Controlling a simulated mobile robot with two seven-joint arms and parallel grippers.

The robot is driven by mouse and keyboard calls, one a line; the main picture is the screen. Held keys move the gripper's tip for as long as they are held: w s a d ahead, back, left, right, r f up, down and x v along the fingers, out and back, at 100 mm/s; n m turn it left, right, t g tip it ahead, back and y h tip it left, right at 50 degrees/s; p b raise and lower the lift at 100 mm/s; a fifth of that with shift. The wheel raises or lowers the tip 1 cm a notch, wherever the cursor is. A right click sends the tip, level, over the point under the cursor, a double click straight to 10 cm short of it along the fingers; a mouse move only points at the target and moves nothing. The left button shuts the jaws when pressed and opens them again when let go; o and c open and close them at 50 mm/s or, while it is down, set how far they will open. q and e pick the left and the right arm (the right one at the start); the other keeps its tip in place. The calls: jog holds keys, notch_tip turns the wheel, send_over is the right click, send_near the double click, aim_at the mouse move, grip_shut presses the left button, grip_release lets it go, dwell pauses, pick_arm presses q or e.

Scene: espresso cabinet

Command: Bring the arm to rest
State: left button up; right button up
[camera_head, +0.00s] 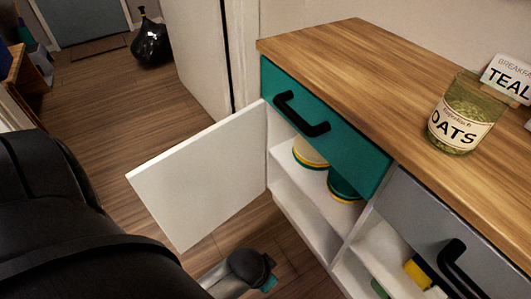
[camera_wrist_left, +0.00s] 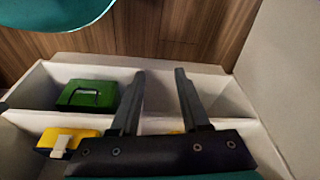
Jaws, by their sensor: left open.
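My left gripper (camera_wrist_left: 160,74) is open in the left wrist view, its two dark fingers apart with nothing between the tips. Behind the fingers is a white compartment holding a green box (camera_wrist_left: 88,93) and a yellow item (camera_wrist_left: 66,138). In the head view my left arm fills the lower left as a large black link, and a grey and black part of it shows at the bottom centre by the cabinet. The left fingers cannot be made out there. My right gripper is in neither view.
A white cabinet door (camera_head: 205,170) stands open, left of a teal drawer (camera_head: 325,128) with a black handle. Jars stand on the shelf below. A glass oats jar (camera_head: 462,115) stands on the wooden counter (camera_head: 350,60). A black bag (camera_head: 150,42) lies on the far floor.

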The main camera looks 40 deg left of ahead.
pick_arm(q)
jog(key=shift+s, duration=0.2)
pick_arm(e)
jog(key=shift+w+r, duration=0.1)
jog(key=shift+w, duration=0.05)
pick_arm(q)
jog(key=s+a+f+p, duration=0.7)
jog(key=s+f+p, duration=0.2)
jog(key=s, duration=0.3)
jog(key=shift+s+a+f+m+g+y, duration=0.15)
jog(key=shift+a+f+m+g+y, duration=0.2)
jog(key=shift+f, duration=0.4)
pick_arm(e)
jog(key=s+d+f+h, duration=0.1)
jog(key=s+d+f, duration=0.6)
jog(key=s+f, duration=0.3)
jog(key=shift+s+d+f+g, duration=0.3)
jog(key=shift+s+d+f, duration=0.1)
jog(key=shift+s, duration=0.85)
pick_arm(q)
jog(key=shift+s, duration=0.1)
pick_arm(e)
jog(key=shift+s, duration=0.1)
